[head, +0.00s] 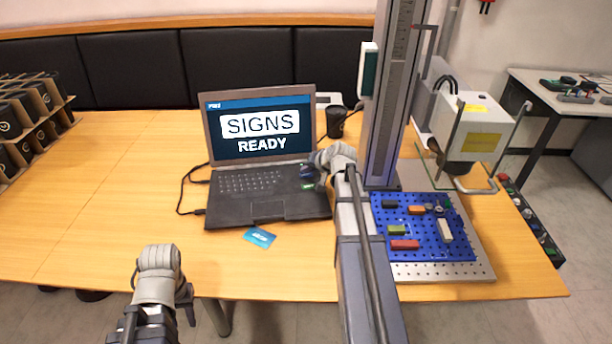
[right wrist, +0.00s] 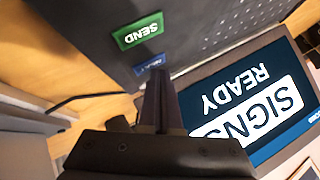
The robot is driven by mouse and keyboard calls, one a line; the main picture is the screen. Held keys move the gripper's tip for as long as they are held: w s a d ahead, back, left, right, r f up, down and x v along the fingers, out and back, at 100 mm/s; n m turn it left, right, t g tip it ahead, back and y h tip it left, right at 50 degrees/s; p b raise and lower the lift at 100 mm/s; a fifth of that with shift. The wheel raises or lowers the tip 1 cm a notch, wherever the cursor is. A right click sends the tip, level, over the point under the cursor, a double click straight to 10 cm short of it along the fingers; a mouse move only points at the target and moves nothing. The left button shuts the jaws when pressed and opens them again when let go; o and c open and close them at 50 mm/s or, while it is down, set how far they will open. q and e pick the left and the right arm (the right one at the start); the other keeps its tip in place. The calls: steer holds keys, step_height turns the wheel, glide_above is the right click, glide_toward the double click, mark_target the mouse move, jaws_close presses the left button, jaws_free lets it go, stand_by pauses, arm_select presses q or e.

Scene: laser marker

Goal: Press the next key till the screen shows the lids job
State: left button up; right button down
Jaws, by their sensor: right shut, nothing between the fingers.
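The laptop (head: 265,215) stands open on the table, and its screen (head: 262,153) reads "SIGNS READY". The screen also shows upside down in the right wrist view (right wrist: 215,135). A blue key (right wrist: 150,66) with small lettering, partly hidden by my fingers, sits beside the green SEND key (right wrist: 138,31) on the laptop deck. My right gripper (right wrist: 158,90) is shut and empty, its tips at or just over the blue key; I cannot tell if they touch. My left arm (head: 158,257) is at the front table edge, and its fingers cannot be made out.
A blue pegboard (head: 430,250) with several coloured pieces lies right of my right arm, under the marker head (head: 468,130). A blue card (head: 260,237) lies before the laptop. A black cup (head: 336,121) stands behind it. A rack (head: 35,115) is at far left; the table's left middle is clear.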

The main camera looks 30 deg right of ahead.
steer(key=shift+f+b, duration=0.3)
steer(key=shift+b, duration=0.05)
steer(key=shift+r, duration=0.15)
stand_by(0.5)
steer(key=shift+r+p, duration=0.6)
steer(key=shift+p, duration=0.2)
steer(key=shift+r, duration=0.1)
step_height(320, 180, up, 5)
steer(key=p, duration=0.5)
stand_by(0.4)
